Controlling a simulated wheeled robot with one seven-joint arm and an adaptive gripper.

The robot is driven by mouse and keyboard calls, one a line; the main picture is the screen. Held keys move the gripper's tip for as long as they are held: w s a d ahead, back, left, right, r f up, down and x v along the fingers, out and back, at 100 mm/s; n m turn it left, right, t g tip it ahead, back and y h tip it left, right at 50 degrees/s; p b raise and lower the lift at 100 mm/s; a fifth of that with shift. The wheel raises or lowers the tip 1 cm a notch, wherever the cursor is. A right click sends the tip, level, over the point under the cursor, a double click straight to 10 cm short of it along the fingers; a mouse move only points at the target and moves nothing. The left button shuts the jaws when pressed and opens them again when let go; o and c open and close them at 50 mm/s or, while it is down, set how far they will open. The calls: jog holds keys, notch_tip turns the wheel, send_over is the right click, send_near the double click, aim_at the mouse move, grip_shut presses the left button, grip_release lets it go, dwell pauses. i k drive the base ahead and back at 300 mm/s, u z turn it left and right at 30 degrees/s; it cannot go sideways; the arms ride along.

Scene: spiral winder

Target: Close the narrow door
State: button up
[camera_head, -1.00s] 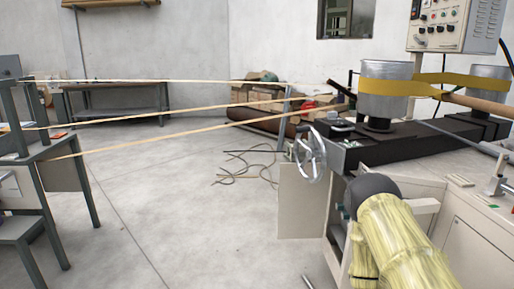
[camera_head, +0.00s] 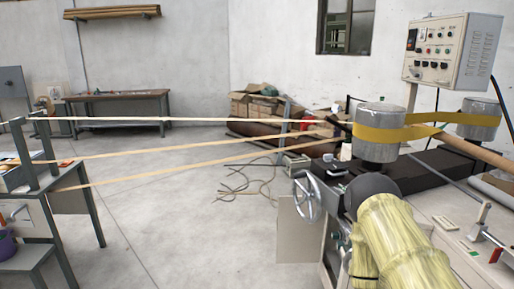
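The narrow door looks to be the pale beige panel (camera_head: 289,222) at the near left end of the machine cabinet. It stands swung open, out to the left of the cabinet's open front. Its lower edge is near the floor. The dark opening beside it is partly hidden by my arm, which has a yellow-green sleeve and a dark grey rounded end. My gripper's fingers do not show, so I cannot see whether they are open or shut.
A metal handwheel (camera_head: 307,197) sticks out above the door. Silver drums (camera_head: 377,133) with a yellow belt stand on the machine. Pale strips cross to a grey stand (camera_head: 42,150) at left. Loose cables (camera_head: 245,180) lie on the floor.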

aim_at(298, 241)
jog(key=u, duration=0.35)
jog(key=i, duration=5.55)
jog(key=z, duration=4.2)
